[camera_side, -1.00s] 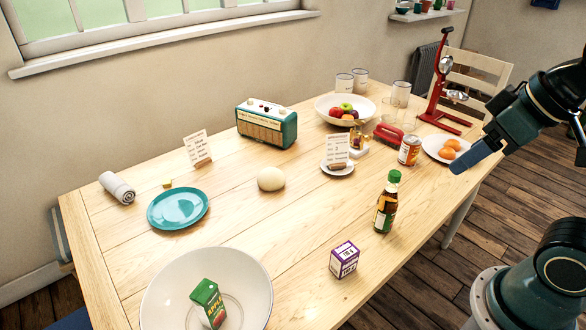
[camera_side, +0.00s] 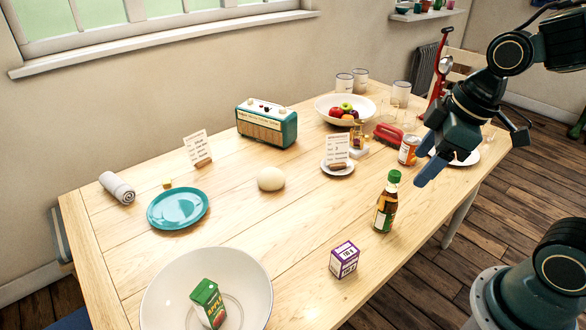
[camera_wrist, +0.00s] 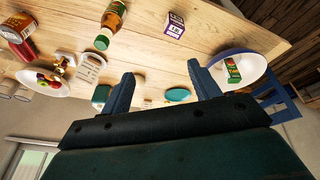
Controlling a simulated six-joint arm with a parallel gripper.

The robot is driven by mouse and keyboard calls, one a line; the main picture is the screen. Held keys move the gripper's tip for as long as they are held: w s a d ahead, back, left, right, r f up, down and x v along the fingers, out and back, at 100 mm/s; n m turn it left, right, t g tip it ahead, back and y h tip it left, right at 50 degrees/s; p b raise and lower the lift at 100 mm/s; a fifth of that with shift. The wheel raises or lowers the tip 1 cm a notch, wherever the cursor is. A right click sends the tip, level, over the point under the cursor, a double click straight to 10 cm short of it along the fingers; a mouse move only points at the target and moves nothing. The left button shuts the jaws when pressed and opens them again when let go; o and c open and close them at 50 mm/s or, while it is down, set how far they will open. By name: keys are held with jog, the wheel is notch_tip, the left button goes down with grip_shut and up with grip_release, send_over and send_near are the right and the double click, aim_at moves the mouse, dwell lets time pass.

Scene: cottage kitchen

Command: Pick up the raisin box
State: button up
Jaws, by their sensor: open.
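The raisin box, a small purple and white carton (camera_side: 344,260), stands upright near the table's front edge, right of the large white bowl. It also shows in the wrist view (camera_wrist: 175,25), at the top, beyond and between the fingers. My gripper (camera_side: 428,168) is in the air over the right part of the table, up and to the right of the box and apart from it. In the wrist view my gripper (camera_wrist: 162,88) has its two blue fingers spread wide with nothing between them.
A green-capped sauce bottle (camera_side: 386,203) stands between the box and my gripper. A white bowl (camera_side: 256,268) holding a green juice carton (camera_side: 208,302) is left of the box. A can (camera_side: 408,150) stands close to my gripper. Table around the box is clear.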

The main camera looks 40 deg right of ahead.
jog(key=w+f+n+g+y, duration=0.1)
jog(key=w+f+n+g, duration=0.1)
jog(key=w+f+n, duration=0.35)
jog(key=n+g+y, duration=0.1)
jog(key=n+y, duration=0.2)
jog(key=n, duration=0.2)
send_near(348, 249)
jog(key=shift+w+d+r, duration=0.1)
jog(key=shift+r, duration=0.9)
jog(key=shift+f, duration=0.15)
jog(key=shift+h, duration=0.3)
jog(key=shift+x, duration=4.15)
jog(key=shift+x, duration=2.6)
jog(key=shift+c, duration=0.4)
jog(key=c, duration=1)
